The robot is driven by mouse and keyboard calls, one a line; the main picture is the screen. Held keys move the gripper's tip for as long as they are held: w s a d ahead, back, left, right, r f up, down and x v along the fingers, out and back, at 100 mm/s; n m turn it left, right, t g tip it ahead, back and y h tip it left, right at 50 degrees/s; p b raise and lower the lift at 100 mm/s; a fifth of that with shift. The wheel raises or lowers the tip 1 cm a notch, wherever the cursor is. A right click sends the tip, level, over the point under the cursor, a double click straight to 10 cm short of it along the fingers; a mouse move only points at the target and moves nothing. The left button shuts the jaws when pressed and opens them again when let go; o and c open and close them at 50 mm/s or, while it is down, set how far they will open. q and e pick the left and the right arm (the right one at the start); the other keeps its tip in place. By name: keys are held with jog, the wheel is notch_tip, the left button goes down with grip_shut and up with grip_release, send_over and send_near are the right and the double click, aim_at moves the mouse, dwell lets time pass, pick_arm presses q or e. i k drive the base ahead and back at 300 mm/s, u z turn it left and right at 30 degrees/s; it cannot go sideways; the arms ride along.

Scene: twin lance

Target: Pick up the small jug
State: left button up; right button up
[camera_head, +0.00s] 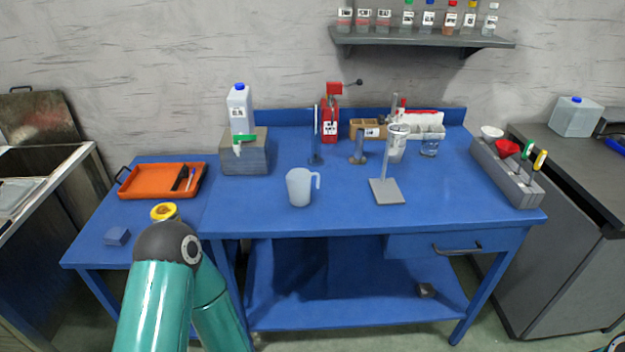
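The small jug (299,188) is a whitish translucent vessel with a handle on its right side. It stands upright near the front of the blue workbench (260,215), left of its middle. Nothing touches it. My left arm rises at the lower left with its teal links and dark joint, apart from the jug and in front of the bench. Neither of my grippers can be seen in this view.
A grey stand (387,191) is right of the jug. A grey block (245,157) carries a white container (239,108) behind left. A grey tool box (507,178) lines the right edge. An orange tray (160,181) sits on the left table. The bench front around the jug is clear.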

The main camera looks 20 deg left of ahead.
aim_at(305, 186)
jog(key=z, duration=0.2)
jog(key=i, duration=0.7)
jog(key=u, duration=1.3)
jog(key=k, duration=0.75)
jog(key=u, duration=0.15)
jog(key=i, duration=0.6)
